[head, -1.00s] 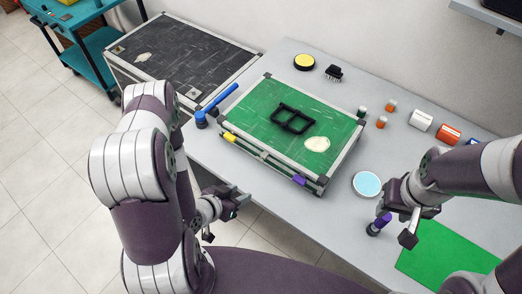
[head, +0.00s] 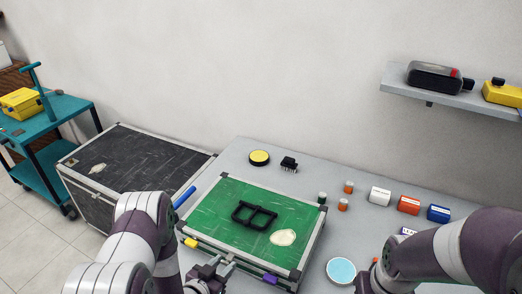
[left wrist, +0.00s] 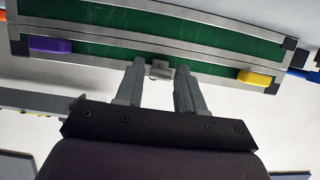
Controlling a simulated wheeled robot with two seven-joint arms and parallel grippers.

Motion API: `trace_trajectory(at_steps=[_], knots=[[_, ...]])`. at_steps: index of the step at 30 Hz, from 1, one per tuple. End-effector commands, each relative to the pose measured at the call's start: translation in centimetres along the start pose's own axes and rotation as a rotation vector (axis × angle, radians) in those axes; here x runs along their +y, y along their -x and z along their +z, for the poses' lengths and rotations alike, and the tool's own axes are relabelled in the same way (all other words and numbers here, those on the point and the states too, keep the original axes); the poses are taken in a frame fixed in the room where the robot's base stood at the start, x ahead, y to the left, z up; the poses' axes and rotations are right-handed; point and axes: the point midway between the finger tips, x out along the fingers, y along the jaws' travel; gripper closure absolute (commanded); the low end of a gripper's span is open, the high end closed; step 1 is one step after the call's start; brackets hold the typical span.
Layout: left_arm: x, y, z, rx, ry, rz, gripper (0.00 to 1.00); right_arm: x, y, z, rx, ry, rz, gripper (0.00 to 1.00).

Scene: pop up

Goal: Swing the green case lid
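The green case (head: 215,205) lies shut on the grey table, its lid flat with metal edging and black corners. The front edge has a yellow latch (head: 190,242) and a purple latch (head: 270,279); the left wrist view shows both, yellow (left wrist: 255,78) and purple (left wrist: 50,46). My left gripper (head: 221,265) is open at the front edge, its fingertips (left wrist: 159,68) on either side of a small grey clasp (left wrist: 160,71). My right gripper (head: 366,284) is partly cut off at the bottom.
A blue-handled tool (head: 184,197) lies left of the case. A yellow-topped round tin (head: 259,157), a black brush-like piece (head: 289,164), small bottles and boxes stand behind and right. A light-blue disc (head: 341,271) lies right. A black case (head: 140,155) stands left; a shelf (head: 450,97) hangs above.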

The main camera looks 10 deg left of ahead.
Motion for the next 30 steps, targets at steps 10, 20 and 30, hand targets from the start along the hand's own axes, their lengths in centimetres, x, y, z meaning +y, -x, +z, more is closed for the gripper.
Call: trace_trajectory(at_steps=[10,20,30], knots=[[-0.1,0.3,-0.5,-0.002,0.002,-0.002,0.94,0.0,0.6,-0.1,0.001,0.0,0.0,0.57],[-0.1,0.7,-3.6,0.002,0.001,-0.003,0.94,0.0,3.2,-0.4,0.001,0.0,0.0,0.57],[-0.1,1.1,-6.7,0.004,-0.001,-0.002,0.94,0.0,5.7,-0.7,0.001,0.0,0.0,0.57]])
